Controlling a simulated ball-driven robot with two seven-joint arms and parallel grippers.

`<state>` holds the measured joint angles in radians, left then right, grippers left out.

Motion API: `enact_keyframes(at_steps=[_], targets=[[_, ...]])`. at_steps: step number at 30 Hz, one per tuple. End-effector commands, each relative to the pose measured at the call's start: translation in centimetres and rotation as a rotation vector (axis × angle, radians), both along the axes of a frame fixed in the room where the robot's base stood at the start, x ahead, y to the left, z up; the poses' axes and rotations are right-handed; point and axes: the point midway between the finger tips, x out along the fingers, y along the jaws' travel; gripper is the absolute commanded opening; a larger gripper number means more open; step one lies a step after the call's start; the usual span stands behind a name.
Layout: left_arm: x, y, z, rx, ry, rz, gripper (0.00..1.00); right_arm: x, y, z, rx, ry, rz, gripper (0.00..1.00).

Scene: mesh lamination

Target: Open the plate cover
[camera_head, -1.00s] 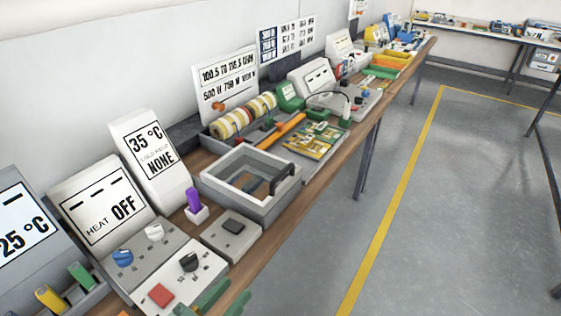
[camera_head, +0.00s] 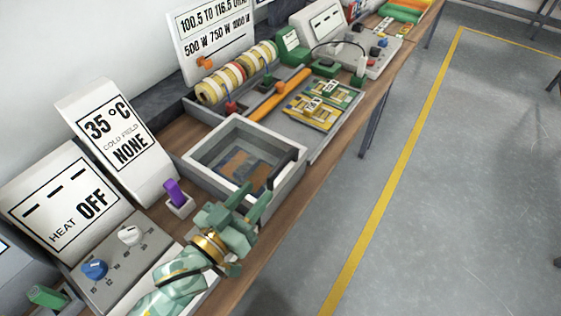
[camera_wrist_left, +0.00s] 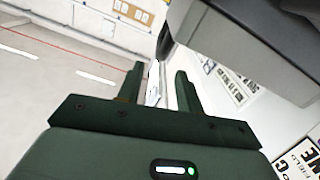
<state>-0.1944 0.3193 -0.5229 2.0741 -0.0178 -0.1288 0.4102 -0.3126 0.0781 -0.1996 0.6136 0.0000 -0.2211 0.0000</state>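The task's plate cover appears to be the top of a grey square box (camera_head: 205,185) on the bench in the head view. A dark handle (camera_head: 283,168) stands on its right side. Brown and blue-grey patches show inside the frame; I cannot tell whether a clear lid lies over them. My left gripper (camera_head: 253,199) is just in front of the box, near the handle, with its green fingers apart and nothing between them. In the left wrist view the two fingers (camera_wrist_left: 158,86) are also spread and empty. A grey body with a dark side (camera_wrist_left: 255,50) fills the upper right there.
A purple lever (camera_head: 175,192) and a heat panel with knobs (camera_head: 112,255) lie left of my arm. Behind the box are striped rolls (camera_head: 235,75), an orange bar (camera_head: 278,95) and yellow-green boards (camera_head: 322,103).

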Motion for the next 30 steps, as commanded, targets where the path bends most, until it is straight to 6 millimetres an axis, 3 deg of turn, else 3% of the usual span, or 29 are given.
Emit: enact_keyframes(at_steps=[6,12,25,29,30], targets=[[4.7,-3.1,-0.1,-0.002,-0.001,0.0,0.36,1.1,0.1,-1.0,0.001,-0.013,0.0,0.36],[7.3,-4.9,-0.2,0.0,0.0,0.0,0.36,1.2,0.1,-1.6,0.003,-0.015,0.0,0.36],[8.3,-5.5,0.0,0.001,0.002,0.0,0.36,0.9,0.1,-1.7,0.001,-0.01,0.0,0.36],[8.3,-5.5,0.0,0.001,0.001,0.0,0.0,0.8,0.0,-1.7,0.001,-0.009,0.001,0.36],[8.3,-5.5,0.0,0.001,0.001,0.0,0.0,0.8,0.0,-1.7,0.0,-0.009,0.001,0.36]])
